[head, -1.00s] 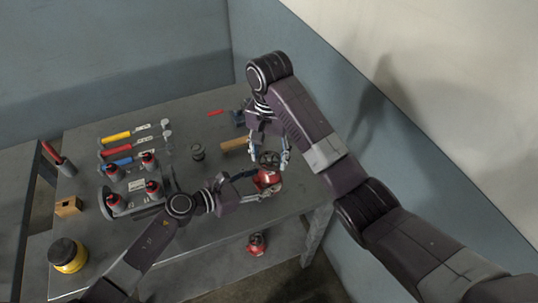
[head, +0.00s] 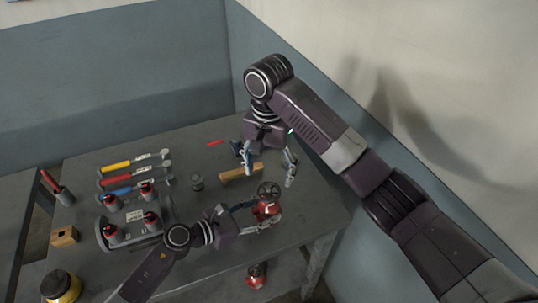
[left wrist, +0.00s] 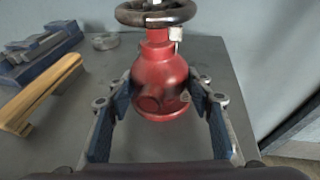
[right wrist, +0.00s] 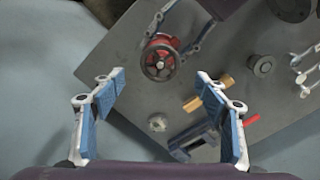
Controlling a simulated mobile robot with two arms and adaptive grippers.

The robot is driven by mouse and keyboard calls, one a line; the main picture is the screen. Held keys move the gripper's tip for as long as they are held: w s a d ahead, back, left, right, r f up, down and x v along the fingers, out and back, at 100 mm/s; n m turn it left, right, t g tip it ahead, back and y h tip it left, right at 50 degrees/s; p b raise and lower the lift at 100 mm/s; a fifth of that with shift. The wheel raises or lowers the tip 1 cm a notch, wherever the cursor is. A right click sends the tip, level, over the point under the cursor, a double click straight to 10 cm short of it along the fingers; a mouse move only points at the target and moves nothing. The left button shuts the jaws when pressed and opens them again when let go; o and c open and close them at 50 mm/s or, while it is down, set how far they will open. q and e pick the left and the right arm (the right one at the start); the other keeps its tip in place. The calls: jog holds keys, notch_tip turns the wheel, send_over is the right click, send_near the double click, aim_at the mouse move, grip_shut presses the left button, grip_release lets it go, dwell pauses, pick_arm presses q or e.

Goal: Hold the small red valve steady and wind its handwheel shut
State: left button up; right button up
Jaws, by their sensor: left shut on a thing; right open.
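The small red valve (head: 266,211) stands upright near the table's right front edge, with its dark handwheel (head: 268,190) on top. My left gripper (left wrist: 160,100) is shut on the red body below the wheel, one blue-padded finger on each side. My right gripper (head: 270,172) is open and empty, above and behind the handwheel in the head view. In the right wrist view the handwheel (right wrist: 160,60) shows beyond and between the spread fingers, apart from them.
A wooden-handled tool (head: 241,172) and a blue item (right wrist: 196,143) lie behind the valve. Another red item (head: 256,275) sits below the tabletop. A wall stands close at right.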

aim_at(269, 190)
notch_tip(269, 190, up, 6)
jog(key=shift+f, duration=0.1)
dwell(0.4)
pick_arm(q)
jog(key=o, duration=0.9)
jog(key=shift+o, duration=0.2)
jog(key=shift+a, duration=0.1)
